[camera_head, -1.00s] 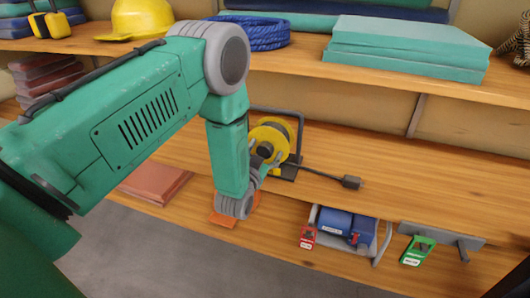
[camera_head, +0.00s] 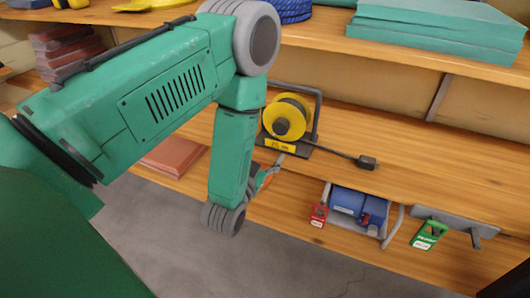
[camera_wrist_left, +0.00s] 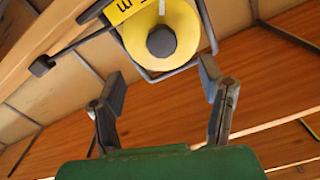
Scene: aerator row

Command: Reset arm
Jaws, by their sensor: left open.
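My left arm comes in from the left in the head view, bent at the elbow, with its forearm hanging down in front of the lower shelf. My left gripper is mostly hidden behind that forearm there. In the left wrist view my left gripper (camera_wrist_left: 162,84) is open, its two grey fingers wide apart with nothing between them. Beyond the fingers is a yellow cable reel (camera_wrist_left: 175,30), which also stands on the shelf in the head view (camera_head: 287,118). The fingers appear apart from it. My right gripper is not in view.
A black plug (camera_head: 367,162) lies by the reel. Teal slabs (camera_head: 435,38) lie above. Grey floor is clear in front.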

